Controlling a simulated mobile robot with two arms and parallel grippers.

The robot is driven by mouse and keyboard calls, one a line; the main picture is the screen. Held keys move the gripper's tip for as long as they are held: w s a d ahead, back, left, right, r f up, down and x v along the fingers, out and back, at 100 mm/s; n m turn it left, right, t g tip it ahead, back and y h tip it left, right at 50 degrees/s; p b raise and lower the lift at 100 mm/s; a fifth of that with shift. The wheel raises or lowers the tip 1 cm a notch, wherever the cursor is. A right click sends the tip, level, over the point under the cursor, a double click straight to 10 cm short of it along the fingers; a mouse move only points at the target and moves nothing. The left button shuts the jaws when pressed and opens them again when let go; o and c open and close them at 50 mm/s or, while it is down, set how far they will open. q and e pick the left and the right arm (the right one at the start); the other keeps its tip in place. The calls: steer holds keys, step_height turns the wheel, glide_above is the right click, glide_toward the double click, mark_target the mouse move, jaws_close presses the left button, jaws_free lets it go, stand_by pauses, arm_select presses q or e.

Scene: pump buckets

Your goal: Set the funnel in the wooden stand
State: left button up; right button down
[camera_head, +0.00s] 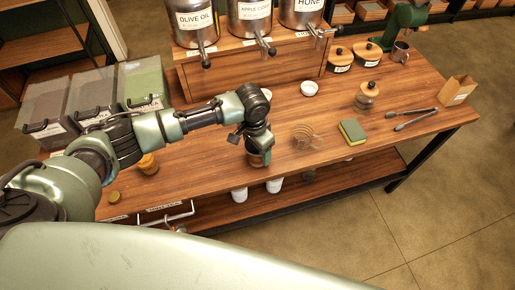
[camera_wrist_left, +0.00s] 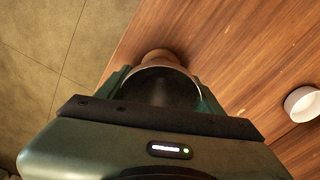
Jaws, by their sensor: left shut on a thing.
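My left gripper (camera_head: 258,150) points down near the front edge of the table, right of centre in the arm's reach. In the left wrist view its fingers are shut on a dark round thing with a pale rim, which I take for the funnel (camera_wrist_left: 160,88). A rounded brown wooden piece (camera_wrist_left: 162,57), probably part of the wooden stand, shows just past the rim. It is partly hidden, so I cannot tell whether the funnel sits in it or is apart from it. My right gripper is not in view.
A white bowl (camera_head: 309,88) stands behind. Labelled metal dispensers (camera_head: 249,22) stand on a wooden riser (camera_head: 240,68). Bins (camera_head: 93,97) are at left.

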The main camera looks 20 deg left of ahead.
arm_select(q)
steer(key=o, duration=1.4)
steer(key=r, duration=0.4)
steer(key=r+b, duration=0.1)
steer(key=r, duration=0.2)
steer(key=shift+s+a+r, duration=0.2)
steer(key=shift+r, duration=0.15)
